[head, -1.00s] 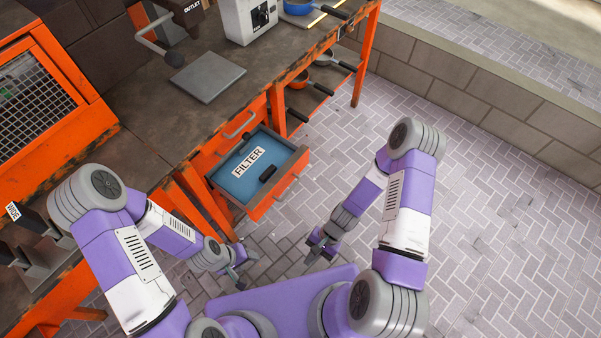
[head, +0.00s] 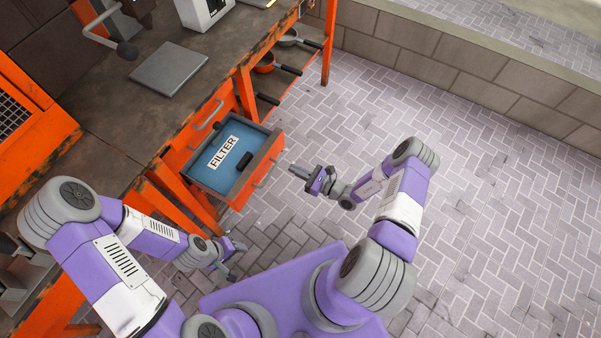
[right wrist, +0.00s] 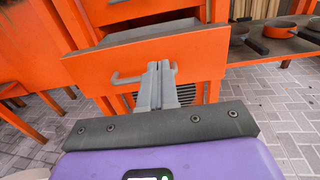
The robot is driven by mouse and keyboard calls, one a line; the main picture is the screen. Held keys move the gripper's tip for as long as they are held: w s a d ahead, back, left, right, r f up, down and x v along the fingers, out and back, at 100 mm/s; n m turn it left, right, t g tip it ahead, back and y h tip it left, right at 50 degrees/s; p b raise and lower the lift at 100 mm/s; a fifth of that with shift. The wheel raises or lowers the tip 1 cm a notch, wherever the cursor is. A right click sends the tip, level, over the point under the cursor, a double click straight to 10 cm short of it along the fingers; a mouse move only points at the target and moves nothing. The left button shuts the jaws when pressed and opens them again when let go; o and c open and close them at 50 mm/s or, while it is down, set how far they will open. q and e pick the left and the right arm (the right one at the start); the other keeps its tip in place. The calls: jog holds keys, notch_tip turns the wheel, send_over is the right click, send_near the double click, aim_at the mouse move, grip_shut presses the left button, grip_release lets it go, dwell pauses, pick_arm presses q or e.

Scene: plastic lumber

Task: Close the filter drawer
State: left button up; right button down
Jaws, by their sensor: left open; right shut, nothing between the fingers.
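The filter drawer (head: 205,182) stands pulled out from the orange workbench, with a blue bottom, a white FILTER label (head: 223,152) and a small black object (head: 245,161) inside. Its orange front (right wrist: 205,52) and grey handle (right wrist: 128,78) show in the right wrist view. My right gripper (head: 293,170) is shut and empty, pointing at the drawer front. In the right wrist view its fingertips (right wrist: 160,68) overlap the front beside the handle; I cannot tell whether they touch it. My left gripper (head: 238,262) is open and low, in front of the bench below the drawer.
The orange workbench (head: 110,110) carries a grey plate (head: 168,68) and a white machine (head: 200,12). Another closed drawer's handle (head: 208,112) shows above the open drawer. Pans (head: 275,68) lie on side shelves. The brick floor (head: 480,220) at right is clear.

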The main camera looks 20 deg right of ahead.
aim_at(266, 156)
jog(key=b+x, duration=0.2)
jog(key=x, duration=0.7)
jog(key=shift+w+a, duration=0.2)
pick_arm(q)
notch_tip(266, 156, down, 2)
jog(key=shift+f, duration=0.2)
pick_arm(e)
jog(key=shift+w, duration=0.1)
